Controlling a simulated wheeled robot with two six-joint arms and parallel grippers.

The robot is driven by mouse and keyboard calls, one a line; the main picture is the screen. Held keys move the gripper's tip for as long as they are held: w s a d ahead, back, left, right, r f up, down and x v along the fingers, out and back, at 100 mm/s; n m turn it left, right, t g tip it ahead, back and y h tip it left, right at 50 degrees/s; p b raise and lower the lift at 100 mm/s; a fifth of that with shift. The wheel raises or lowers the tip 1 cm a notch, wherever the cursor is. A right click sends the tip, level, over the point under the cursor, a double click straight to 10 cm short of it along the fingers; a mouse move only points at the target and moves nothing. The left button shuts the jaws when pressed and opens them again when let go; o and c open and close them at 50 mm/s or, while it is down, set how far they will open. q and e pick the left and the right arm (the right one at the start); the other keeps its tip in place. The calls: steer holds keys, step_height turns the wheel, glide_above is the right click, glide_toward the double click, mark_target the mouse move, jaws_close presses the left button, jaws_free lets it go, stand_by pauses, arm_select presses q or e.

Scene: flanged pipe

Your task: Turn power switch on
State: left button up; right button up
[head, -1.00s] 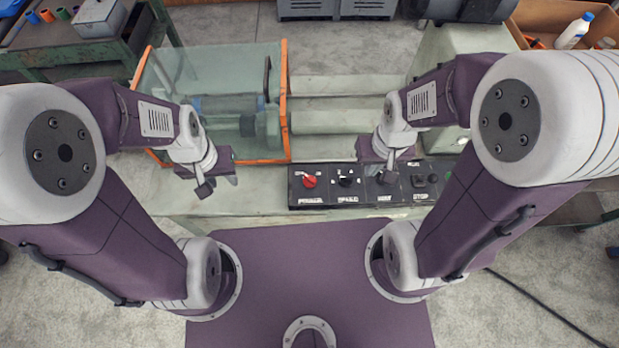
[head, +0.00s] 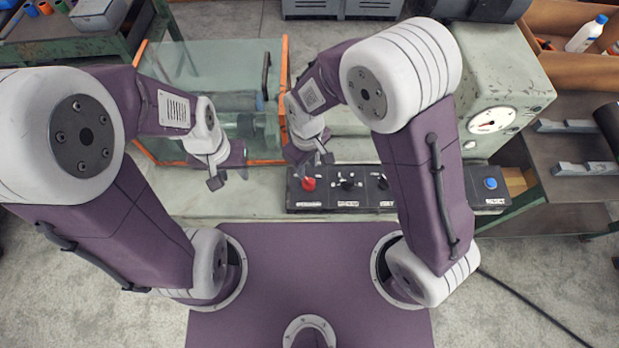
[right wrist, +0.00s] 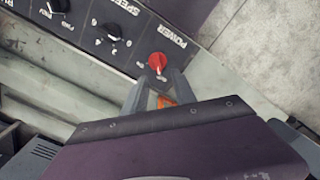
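The red power switch (head: 308,184) is a round knob at the left end of the black control panel (head: 412,200). In the right wrist view, the red knob (right wrist: 157,62) sits beside the POWER label, just beyond and between the fingertips. My right gripper (right wrist: 157,80) has its two grey fingers apart with nothing held. In the head view, my right gripper (head: 303,172) is right at the knob; I cannot tell whether it touches. The knob's pointer direction is too small to read. My left gripper (head: 240,174) hangs left of the panel; its finger gap is unclear.
A black speed knob (head: 347,182) and another dark knob (head: 383,182) are on the panel beside the switch. A blue button (head: 490,183) is at its right end. A clear guard with an orange frame (head: 284,95) stands behind my grippers. A dial gauge (head: 491,120) is at right.

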mark_target(309, 180)
steer(key=f, duration=0.9)
steer(key=shift+w+d, duration=0.2)
steer(key=shift+d, duration=0.05)
steer(key=shift+c, duration=0.3)
jaws_close()
